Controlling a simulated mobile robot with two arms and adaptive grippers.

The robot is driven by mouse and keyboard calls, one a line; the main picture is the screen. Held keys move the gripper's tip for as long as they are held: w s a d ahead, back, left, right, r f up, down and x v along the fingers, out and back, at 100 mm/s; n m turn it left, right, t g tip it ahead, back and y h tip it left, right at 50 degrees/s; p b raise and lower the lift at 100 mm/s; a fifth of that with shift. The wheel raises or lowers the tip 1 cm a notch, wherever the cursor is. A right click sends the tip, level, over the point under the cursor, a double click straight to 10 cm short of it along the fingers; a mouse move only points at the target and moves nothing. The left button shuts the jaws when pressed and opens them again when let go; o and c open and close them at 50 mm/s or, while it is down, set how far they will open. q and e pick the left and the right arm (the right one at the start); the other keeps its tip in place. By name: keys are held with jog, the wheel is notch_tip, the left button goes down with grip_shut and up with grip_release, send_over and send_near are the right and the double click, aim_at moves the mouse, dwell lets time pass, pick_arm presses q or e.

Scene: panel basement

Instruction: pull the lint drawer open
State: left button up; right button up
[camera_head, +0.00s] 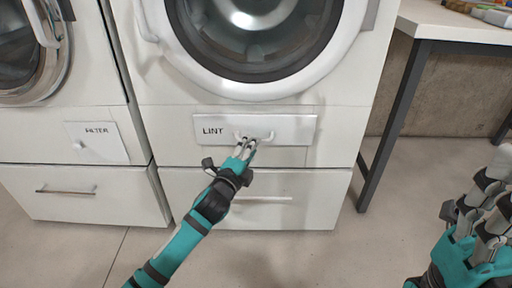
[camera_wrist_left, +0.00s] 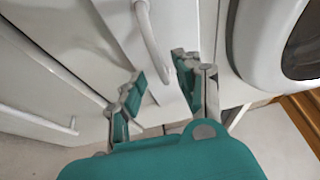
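The lint drawer (camera_head: 293,127) is a white panel marked LINT under the round door of the middle machine. It looks flush with the machine front. Its pale bow handle (camera_head: 266,136) is partly covered by my left gripper (camera_head: 245,144), whose fingertips are at the handle. In the left wrist view, the curved handle (camera_wrist_left: 151,45) runs down toward the gap between the two parted fingers of the left gripper (camera_wrist_left: 158,76). The fingers are not closed on it; contact is unclear. My right gripper (camera_head: 499,182) is at the right edge, its fingers apart and empty.
A filter panel (camera_head: 105,147) with a knob is on the left machine. Wide lower drawers (camera_head: 305,204) with bar handles sit below. A table (camera_head: 455,30) with dark legs stands at right. The floor (camera_head: 305,258) in front is clear.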

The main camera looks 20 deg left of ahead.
pick_arm(q)
jog(key=shift+w+d+b, duration=0.2)
jog(key=shift+w+b, duration=0.3)
jog(key=shift+w, duration=1.35)
grip_shut()
